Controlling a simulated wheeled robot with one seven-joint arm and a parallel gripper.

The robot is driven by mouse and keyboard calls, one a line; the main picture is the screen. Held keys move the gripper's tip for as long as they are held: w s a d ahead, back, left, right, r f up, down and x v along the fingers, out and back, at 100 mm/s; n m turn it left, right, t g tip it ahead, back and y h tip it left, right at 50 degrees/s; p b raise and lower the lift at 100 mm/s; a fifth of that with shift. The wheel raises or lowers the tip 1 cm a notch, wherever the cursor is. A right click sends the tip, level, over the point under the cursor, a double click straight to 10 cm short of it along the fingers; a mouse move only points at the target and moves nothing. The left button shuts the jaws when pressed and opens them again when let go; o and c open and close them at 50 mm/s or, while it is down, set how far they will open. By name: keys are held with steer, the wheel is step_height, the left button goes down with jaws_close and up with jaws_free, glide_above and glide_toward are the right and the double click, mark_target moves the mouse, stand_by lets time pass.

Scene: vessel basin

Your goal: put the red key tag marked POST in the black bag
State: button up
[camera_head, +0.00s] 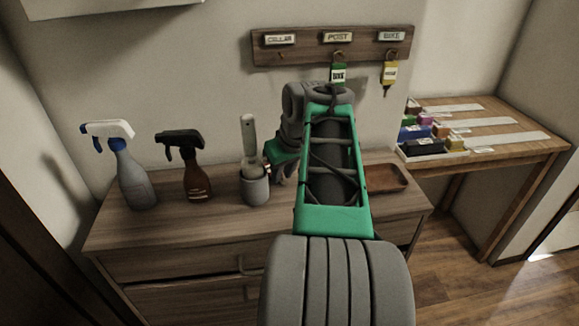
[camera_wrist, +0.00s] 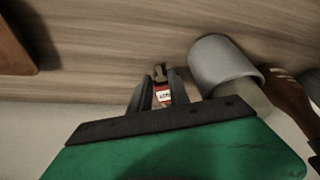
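The red key tag (camera_wrist: 163,96) with a white label sits between the two fingers of my gripper (camera_wrist: 161,82) in the wrist view. The fingers are close along both its side edges, and my gripper looks shut on it. A brass-coloured key (camera_wrist: 159,73) shows just past the tag, toward the fingertips. The label is too small to read. In the head view my gripper (camera_head: 280,160) is low over the dresser, right of the grey cup, mostly hidden by my arm. No black bag is in view.
The grey cup (camera_head: 256,188), also in the wrist view (camera_wrist: 217,67), is close beside my gripper. Spray bottles (camera_head: 197,178) stand left. A brown tray (camera_head: 386,179) lies right. The key rack (camera_head: 292,52) holds a green tag (camera_head: 338,74) under POST and a yellow one (camera_head: 390,74).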

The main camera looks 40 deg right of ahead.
jaws_close()
steer(key=shift+r, duration=0.1)
